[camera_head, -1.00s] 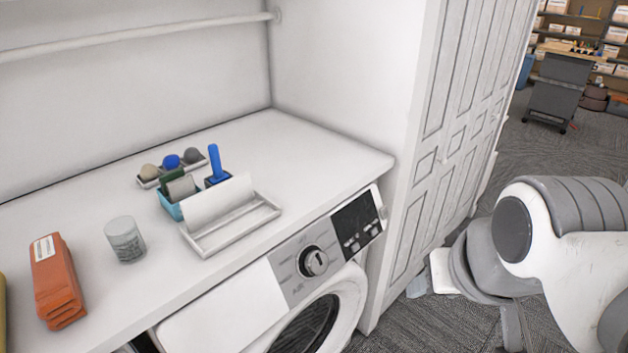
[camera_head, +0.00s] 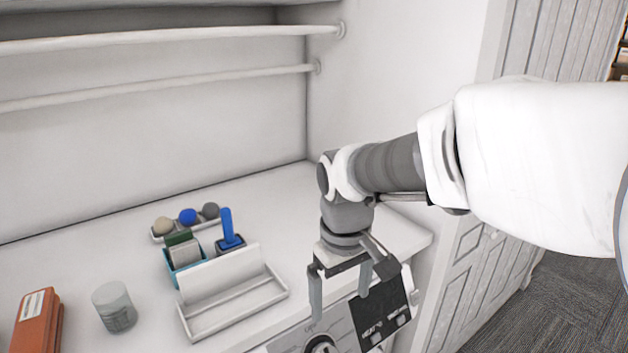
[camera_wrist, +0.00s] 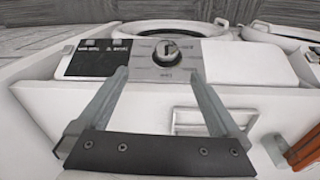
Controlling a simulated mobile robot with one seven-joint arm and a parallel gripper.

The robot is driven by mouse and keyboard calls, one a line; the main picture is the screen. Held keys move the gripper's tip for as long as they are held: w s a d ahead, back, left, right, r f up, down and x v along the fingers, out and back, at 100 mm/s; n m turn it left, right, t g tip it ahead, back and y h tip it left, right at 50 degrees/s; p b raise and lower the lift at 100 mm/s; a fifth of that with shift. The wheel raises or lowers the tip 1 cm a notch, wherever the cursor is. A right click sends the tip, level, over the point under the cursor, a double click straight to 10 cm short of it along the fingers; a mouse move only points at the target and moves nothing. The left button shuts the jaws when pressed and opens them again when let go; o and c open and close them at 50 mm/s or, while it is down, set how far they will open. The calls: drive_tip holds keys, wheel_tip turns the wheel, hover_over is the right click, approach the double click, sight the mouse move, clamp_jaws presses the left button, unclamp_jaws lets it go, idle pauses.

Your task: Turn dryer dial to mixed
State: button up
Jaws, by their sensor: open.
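The dryer's dial (camera_head: 322,346) is a round dark knob with a light grip. It is cut by the bottom edge of the head view. The wrist view shows the whole dial (camera_wrist: 166,53) on a silver panel, with marks too small to read. My gripper (camera_head: 340,302) points down in front of the counter edge, above the dial and control panel. It is open and empty. In the wrist view the gripper's fingers (camera_wrist: 160,76) reach toward the dial, one to either side of its line. I see no clear contact. The dark display (camera_wrist: 95,58) is beside the dial.
A white tray (camera_head: 240,312) stands on the counter (camera_head: 290,195) near its front edge. A blue caddy (camera_head: 172,274), a grey cup (camera_head: 115,306) and an orange package (camera_head: 36,325) are further left. A rail (camera_head: 180,87) runs above. A panelled white cabinet (camera_head: 495,265) stands at right.

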sight(326, 351)
drive_tip(key=shift+n+g, duration=0.4)
drive_tip(key=shift+n, duration=0.1)
drive_tip(key=f, duration=0.6)
drive_tip(key=w+a+f+b, duration=0.1)
drive_tip(key=f, duration=0.6)
drive_tip(key=a+f+b, duration=0.1)
drive_tip(key=f, duration=0.5)
drive_tip(key=shift+w+f, duration=0.15)
drive_tip(key=shift+w, duration=0.2)
drive_tip(key=c, duration=1.2)
drive_tip(key=shift+c, duration=0.3)
